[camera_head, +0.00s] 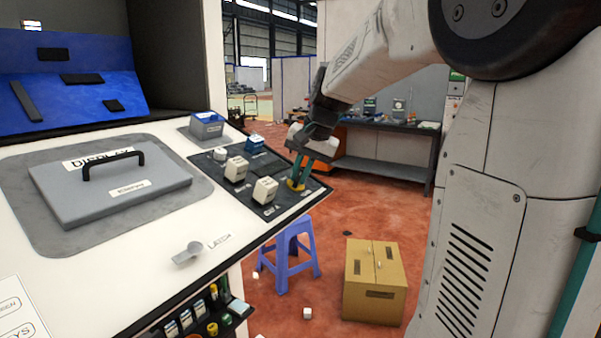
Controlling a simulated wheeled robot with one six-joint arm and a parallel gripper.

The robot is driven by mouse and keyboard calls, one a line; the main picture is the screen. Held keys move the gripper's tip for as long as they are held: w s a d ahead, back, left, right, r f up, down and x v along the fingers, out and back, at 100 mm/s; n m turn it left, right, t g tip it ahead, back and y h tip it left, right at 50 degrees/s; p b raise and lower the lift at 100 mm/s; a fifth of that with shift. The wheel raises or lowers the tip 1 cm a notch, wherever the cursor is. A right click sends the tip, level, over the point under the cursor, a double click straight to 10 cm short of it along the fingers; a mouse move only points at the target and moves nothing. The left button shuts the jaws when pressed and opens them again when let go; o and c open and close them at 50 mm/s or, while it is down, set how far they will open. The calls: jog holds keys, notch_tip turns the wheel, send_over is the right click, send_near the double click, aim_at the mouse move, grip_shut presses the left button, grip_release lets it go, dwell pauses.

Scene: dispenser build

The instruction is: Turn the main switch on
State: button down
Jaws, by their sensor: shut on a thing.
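The dark control panel (232,192) lies at the right end of the white sloped console. It carries white block-shaped controls (265,190) and a blue one (255,144). A yellow-based switch (296,185) sits at the panel's right edge; I take it to be the main switch. My gripper (298,177) reaches down over it, its teal fingers shut on the switch. The fingers hide most of the switch, so its turned position cannot be told.
A lidded hatch with a black handle (113,160) and a grey latch (188,253) are on the console. A blue box (207,126) stands behind the panel. A purple stool (290,256) and a cardboard box (374,282) stand on the red floor, with small white cubes nearby.

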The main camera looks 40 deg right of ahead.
jog(key=shift+m, duration=2)
jog(key=c, duration=1.5)
grip_release()
jog(key=v, duration=0.7)
jog(key=shift+s+r, duration=0.2)
jog(key=shift+r, duration=0.15)
